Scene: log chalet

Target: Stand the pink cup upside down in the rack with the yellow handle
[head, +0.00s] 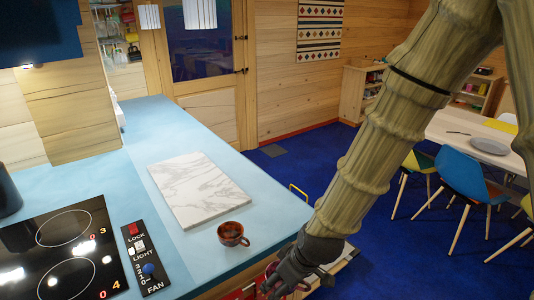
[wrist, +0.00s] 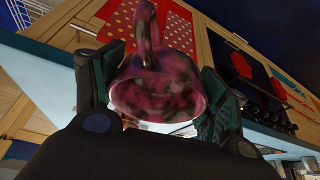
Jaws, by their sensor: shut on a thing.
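The pink cup (wrist: 165,75), mottled pink and dark, is held between the two fingers of my gripper (wrist: 158,88) in the wrist view. Its handle sticks up at the top of that view and its round rim is toward the palm. In the head view my gripper (head: 283,282) is low at the bottom edge, beside the front edge of the counter, and only a little pink of the cup shows there. A thin yellow handle (head: 299,192) stands just past the counter's right edge. The rack itself is mostly hidden behind my arm, and I cannot make out its slots.
A brown-red cup (head: 232,235) stands on the blue counter (head: 140,130) near its edge, close to my gripper. A white marble board (head: 198,188) lies behind it. A black cooktop (head: 65,245) is at left. A dining table and chairs (head: 467,182) stand at right.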

